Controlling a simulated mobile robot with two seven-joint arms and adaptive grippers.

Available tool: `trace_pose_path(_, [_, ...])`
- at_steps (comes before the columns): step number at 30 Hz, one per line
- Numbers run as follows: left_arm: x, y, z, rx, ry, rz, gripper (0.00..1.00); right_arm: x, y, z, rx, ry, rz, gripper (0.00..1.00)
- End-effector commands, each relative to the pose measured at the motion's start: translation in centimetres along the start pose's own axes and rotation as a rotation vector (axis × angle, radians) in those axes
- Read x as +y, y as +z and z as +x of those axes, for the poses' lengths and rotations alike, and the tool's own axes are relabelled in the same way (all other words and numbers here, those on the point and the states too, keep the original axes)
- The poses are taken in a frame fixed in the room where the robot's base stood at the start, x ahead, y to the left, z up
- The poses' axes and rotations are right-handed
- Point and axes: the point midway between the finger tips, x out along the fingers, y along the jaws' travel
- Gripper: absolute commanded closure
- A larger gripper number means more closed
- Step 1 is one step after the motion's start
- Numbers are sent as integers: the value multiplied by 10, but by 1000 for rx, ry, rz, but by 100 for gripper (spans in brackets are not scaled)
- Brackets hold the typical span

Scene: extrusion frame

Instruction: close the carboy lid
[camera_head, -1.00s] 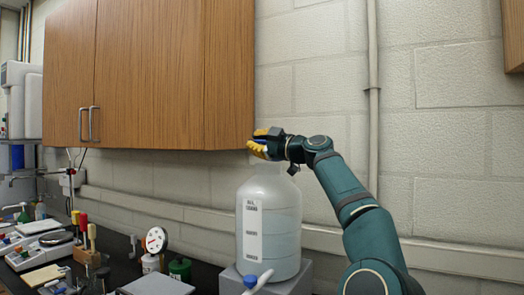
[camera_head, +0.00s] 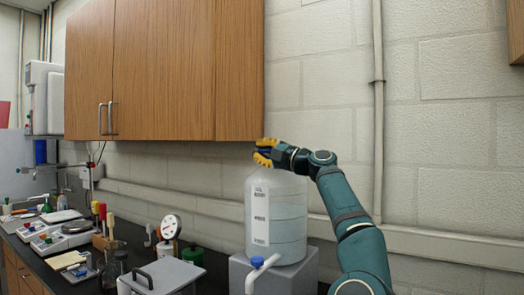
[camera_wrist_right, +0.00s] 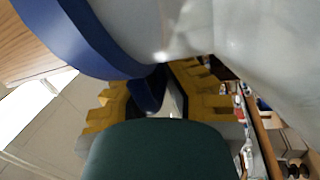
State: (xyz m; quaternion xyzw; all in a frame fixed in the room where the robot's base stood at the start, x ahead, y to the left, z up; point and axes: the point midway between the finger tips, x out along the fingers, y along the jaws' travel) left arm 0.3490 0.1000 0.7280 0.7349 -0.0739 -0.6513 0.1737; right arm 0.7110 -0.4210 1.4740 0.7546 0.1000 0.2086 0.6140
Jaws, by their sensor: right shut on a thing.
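The carboy (camera_head: 275,215) is a translucent white bottle with a barcode label, upright on a grey block. My right gripper (camera_head: 264,151) is at its mouth, coming from the right, and its yellow fingers hide most of the neck. A bit of the blue lid (camera_head: 263,150) shows between them. In the right wrist view the blue lid (camera_wrist_right: 85,38) curves around the white neck, and its narrow blue tab (camera_wrist_right: 147,92) is between the fingers of my right gripper (camera_wrist_right: 155,90). I cannot tell whether the lid is fully seated. My left gripper is out of view.
A wooden wall cabinet (camera_head: 165,70) hangs just above and left of the gripper. The grey block (camera_head: 300,272) bears the carboy, with a blue-knobbed spigot (camera_head: 257,262) in front. Scales, a dial gauge (camera_head: 171,227) and a grey box (camera_head: 165,276) crowd the bench at left.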

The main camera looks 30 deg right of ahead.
Motion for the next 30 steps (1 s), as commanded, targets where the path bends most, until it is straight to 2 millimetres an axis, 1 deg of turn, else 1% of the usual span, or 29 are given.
trace_pose_path(7, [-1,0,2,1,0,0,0,-3,0,1,10,-1,-37,100])
trace_pose_path(20, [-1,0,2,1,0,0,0,-4,0,1,11,-2,-41,100])
trace_pose_path(21, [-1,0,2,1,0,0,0,-4,0,1,11,-2,-41,79])
trace_pose_path(23, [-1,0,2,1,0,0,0,-4,0,1,10,-1,-41,58])
trace_pose_path(24, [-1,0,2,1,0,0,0,-4,0,1,10,-1,-41,56])
trace_pose_path(30, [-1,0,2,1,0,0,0,-3,0,1,9,0,-41,56])
